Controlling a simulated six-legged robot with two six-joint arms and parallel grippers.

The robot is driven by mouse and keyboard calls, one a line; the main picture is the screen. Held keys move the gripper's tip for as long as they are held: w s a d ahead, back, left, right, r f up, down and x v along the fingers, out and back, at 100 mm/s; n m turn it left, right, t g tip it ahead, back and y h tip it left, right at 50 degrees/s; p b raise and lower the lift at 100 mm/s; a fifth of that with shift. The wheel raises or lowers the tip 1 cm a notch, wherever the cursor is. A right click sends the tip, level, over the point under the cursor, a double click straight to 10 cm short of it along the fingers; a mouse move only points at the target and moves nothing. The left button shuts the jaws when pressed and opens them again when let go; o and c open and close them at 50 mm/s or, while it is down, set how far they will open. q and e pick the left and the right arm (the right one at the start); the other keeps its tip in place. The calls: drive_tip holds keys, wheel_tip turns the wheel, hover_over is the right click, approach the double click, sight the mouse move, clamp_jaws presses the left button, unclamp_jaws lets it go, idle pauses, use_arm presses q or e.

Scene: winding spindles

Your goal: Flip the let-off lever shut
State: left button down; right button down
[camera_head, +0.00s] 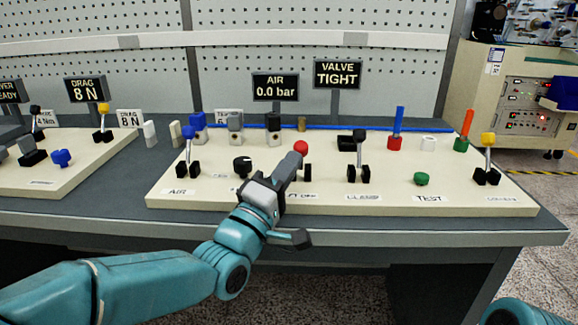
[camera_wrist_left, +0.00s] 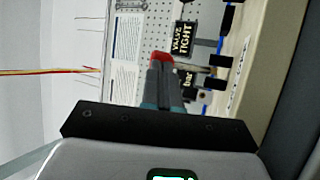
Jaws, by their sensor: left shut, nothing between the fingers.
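The let-off lever shows as a red knob (camera_head: 300,147) above a black bracket on the cream panel, over a label partly covered by my gripper and reading "...T OFF". Its stem is mostly hidden, so I cannot tell its tilt. My left gripper (camera_head: 293,163) is shut and empty, with its fingertips just below the knob. In the left wrist view the red knob (camera_wrist_left: 162,56) sits right at the tips of the closed fingers (camera_wrist_left: 160,72). I cannot tell whether they touch. My right gripper is not in view.
The blue-knobbed AIR lever (camera_head: 188,150) stands left, the black-knobbed lever (camera_head: 359,150) right, the yellow-knobbed lever (camera_head: 487,155) far right. A green TEST button (camera_head: 421,178) is near the front. Signs read "AIR 0.0 bar" (camera_head: 275,87) and "VALVE TIGHT" (camera_head: 338,74).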

use_arm(q)
drive_tip(key=shift+w+r+n+g+y+p, duration=0.3)
drive_tip(key=shift+r+n+g+y+p, duration=0.25)
drive_tip(key=shift+p, duration=0.7)
drive_tip(key=w+r+n+g+y+p, duration=0.3)
drive_tip(key=w+g+p, duration=0.4)
drive_tip(key=p, duration=1.9)
drive_tip(key=shift+w+n+g, duration=0.2)
drive_tip(key=shift+n+g, duration=0.15)
drive_tip(key=shift+n, duration=0.2)
drive_tip(key=shift+y, duration=0.25)
